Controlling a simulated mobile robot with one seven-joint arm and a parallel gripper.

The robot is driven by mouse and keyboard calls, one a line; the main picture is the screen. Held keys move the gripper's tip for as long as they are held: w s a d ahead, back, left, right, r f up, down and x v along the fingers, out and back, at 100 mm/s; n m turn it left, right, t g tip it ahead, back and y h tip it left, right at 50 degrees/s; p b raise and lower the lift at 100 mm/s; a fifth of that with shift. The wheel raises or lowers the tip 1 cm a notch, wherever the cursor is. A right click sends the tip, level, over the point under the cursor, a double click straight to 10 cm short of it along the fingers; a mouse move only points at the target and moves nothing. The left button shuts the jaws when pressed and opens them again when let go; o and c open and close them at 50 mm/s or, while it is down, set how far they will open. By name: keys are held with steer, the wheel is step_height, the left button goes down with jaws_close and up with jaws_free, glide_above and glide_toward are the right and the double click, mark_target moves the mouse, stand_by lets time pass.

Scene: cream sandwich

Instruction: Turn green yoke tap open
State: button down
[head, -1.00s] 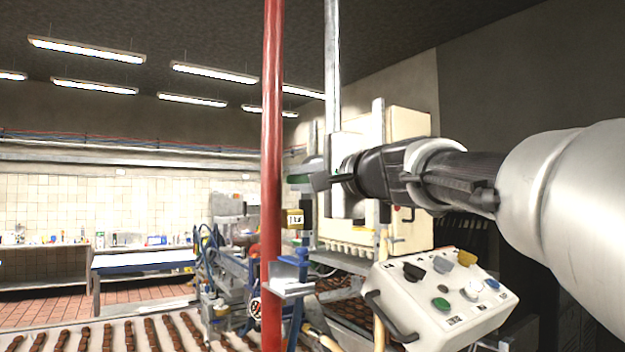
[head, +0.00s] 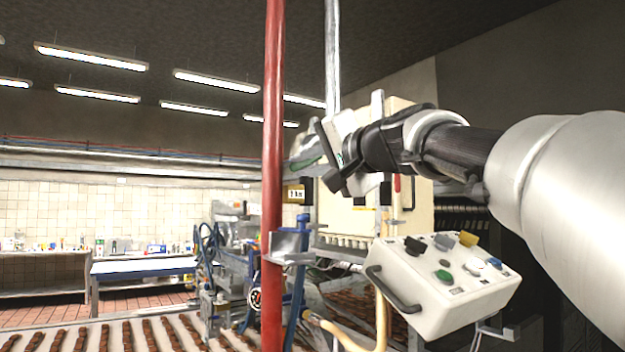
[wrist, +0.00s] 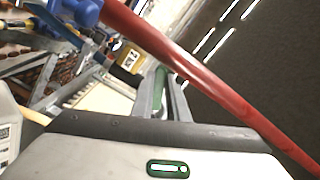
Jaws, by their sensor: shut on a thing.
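The green yoke tap (head: 309,162) shows as a small strip of green at my gripper, just right of the red pipe in the head view. Most of it is hidden by the fingers. In the wrist view the green handle (wrist: 159,88) lies between the two grey fingers. My gripper (head: 302,165) is shut on it, and its body is tilted. It also shows in the wrist view (wrist: 161,80). I cannot tell from these frames how far the tap is turned.
A red vertical pipe (head: 273,120) stands close left of my gripper. A small yellow-and-black label box (head: 296,194) hangs below it. A white control box (head: 440,290) with coloured knobs is at the lower right. A cream cabinet (head: 412,215) stands behind my gripper.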

steer(key=f+n+b, duration=0.1)
steer(key=n+b, duration=0.1)
steer(key=n, duration=0.1)
steer(key=w+d+f+n+b, duration=0.1)
steer(key=n+b, duration=0.2)
steer(key=d+f+n+b, duration=0.1)
steer(key=n+b, duration=0.1)
steer(key=n, duration=0.1)
steer(key=shift+w+d+b, duration=0.25)
steer(key=shift+w+b, duration=0.1)
steer(key=shift+w+d+r+n+b, duration=0.1)
steer(key=shift+w+d+n+b, duration=0.15)
steer(key=shift+n, duration=0.65)
steer(key=shift+w+d+n+b, duration=0.1)
steer(key=shift+d+n+b, duration=0.2)
steer(key=shift+n, duration=0.6)
steer(key=c, duration=1.7)
jaws_free()
steer(key=shift+d, duration=0.15)
